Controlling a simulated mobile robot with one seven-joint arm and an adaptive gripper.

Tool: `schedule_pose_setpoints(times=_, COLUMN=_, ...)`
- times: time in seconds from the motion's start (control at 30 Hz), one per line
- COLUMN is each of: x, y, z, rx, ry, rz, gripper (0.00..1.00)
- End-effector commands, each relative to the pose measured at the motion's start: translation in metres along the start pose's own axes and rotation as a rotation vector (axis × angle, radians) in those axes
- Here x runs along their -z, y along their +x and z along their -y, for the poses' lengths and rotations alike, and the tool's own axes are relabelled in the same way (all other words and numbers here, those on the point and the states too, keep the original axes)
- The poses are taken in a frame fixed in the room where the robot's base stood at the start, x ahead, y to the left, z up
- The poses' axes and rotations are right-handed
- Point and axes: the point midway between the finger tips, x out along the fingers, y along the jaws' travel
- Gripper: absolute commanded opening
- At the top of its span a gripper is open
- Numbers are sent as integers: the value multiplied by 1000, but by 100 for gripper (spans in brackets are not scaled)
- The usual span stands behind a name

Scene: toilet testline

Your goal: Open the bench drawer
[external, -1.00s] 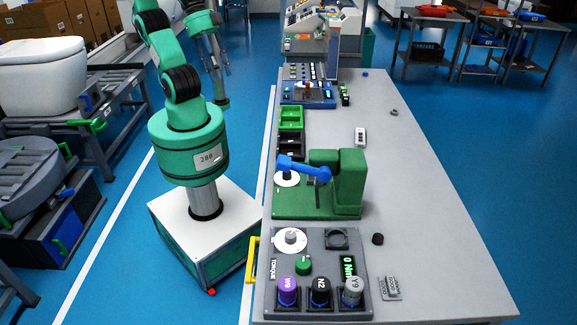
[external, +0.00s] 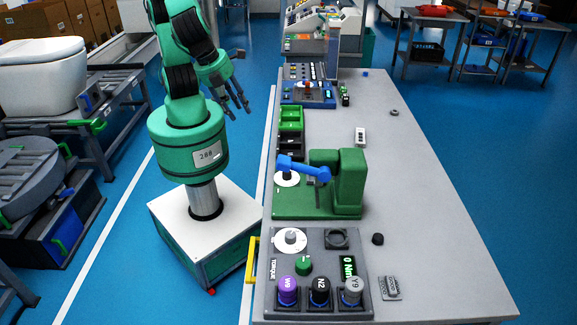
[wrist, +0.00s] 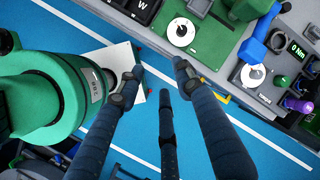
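The bench (external: 430,230) is a long grey table on the right of the external view. A yellow handle (external: 252,260) sticks out from its left side near the front end, beside the torque panel. In the wrist view, a small piece of yellow handle (wrist: 220,96) shows at the bench edge, partly covered by a finger. The drawer front itself cannot be made out. My gripper (external: 238,112) hangs in the air left of the bench's far part, well apart from the handle. Its dark fingers (wrist: 156,72) are spread with nothing between them.
The torque panel (external: 318,242) and a green device with a blue arm (external: 345,185) stand along the bench's left edge. A toilet (external: 40,75) on a grey rack stands at the left. Blue floor is clear along the bench's left side behind my base.

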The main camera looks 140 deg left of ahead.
Motion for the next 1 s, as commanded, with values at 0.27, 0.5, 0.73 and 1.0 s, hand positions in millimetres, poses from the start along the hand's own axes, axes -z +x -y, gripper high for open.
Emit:
schedule_pose_setpoints(times=0.27, x=44, y=28, z=14, rx=18, ry=343, rz=155, gripper=35)
schedule_pose_setpoints(times=0.5, x=86, y=53, z=21, rx=31, ry=637, rz=290, gripper=35)
schedule_pose_setpoints(times=0.73, x=129, y=79, z=23, rx=40, ry=917, rz=424, gripper=35)
schedule_pose_setpoints(times=1.0, x=184, y=112, z=17, rx=49, ry=1242, rz=590, gripper=35)
